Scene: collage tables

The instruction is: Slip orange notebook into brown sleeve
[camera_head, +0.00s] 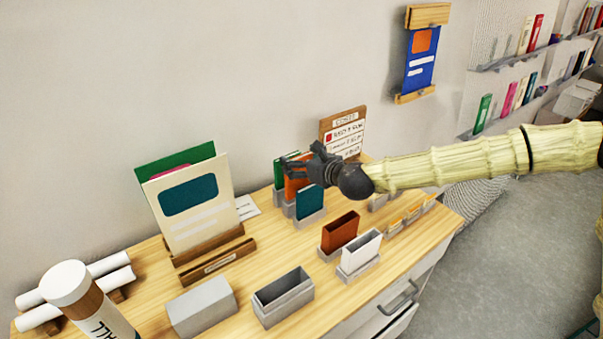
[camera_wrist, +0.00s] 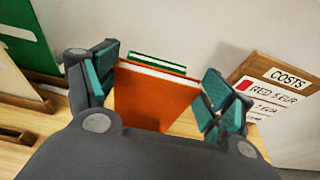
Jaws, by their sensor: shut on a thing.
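The orange notebook (camera_head: 293,188) stands upright among the notebooks in grey holders at the back of the table. My gripper (camera_head: 293,166) is at its top, shut on it. In the wrist view the orange notebook (camera_wrist: 152,98) is between the teal-padded fingers of my gripper (camera_wrist: 162,85), its pale page edge facing up. Its lower end is hidden in both views. The brown sleeve (camera_head: 341,231) stands upright in a grey holder nearer the front, with its open top showing. It is apart from my gripper and not in the wrist view.
A green notebook (camera_head: 280,168) stands behind the orange one and a teal notebook (camera_head: 309,203) in front. A white sleeve (camera_head: 361,250) stands close to the brown one. A grey open sleeve (camera_head: 283,297) is at the front. A costs sign (camera_head: 343,133) stands behind my gripper.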

